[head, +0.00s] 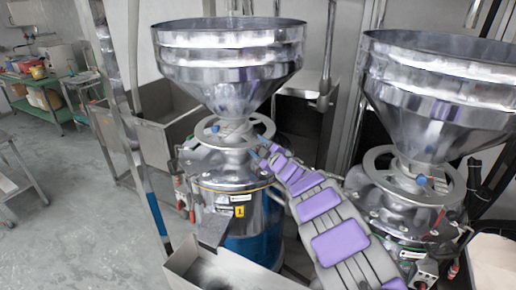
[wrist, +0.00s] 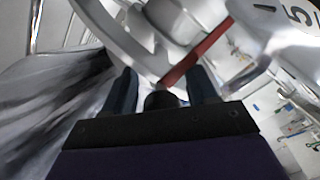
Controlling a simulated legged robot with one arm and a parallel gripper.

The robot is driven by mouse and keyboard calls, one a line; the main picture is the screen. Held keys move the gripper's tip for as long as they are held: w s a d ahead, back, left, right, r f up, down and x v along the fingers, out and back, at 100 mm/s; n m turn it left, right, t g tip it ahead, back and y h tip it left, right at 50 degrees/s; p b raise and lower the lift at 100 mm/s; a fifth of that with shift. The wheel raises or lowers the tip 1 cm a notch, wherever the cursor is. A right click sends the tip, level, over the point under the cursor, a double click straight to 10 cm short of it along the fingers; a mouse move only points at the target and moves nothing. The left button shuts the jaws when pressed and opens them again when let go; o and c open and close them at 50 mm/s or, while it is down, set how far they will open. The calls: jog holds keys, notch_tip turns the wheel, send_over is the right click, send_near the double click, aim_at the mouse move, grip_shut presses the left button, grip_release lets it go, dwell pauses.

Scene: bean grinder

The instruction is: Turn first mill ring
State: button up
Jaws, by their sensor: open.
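The first mill (head: 210,172) is the left one, with a yellow "1" label and a steel hopper on top. Its mill ring (head: 208,139) is a flat grey ring around the hopper's neck. My gripper (head: 263,149) is at the right side of this ring, and the head view does not show if they touch. In the wrist view my gripper (wrist: 163,80) has its two dark blue fingers apart. A pale curved band, apparently the ring (wrist: 108,32), crosses just beyond the fingertips. A red bar (wrist: 198,52) slants near the right finger. A dark round piece (wrist: 160,100) shows between the fingers.
A second mill (head: 410,183) with its own hopper stands close on the right. A metal trough (head: 222,270) sits in front of the first mill. A pole (head: 140,130) stands to its left. The floor (head: 80,205) at the left is partly free.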

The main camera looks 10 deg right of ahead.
jog(key=shift+w+a, duration=0.15)
jog(key=shift+a, duration=0.15)
jog(key=shift+c, duration=0.2)
jog(key=shift+d+f, duration=0.1)
grip_shut()
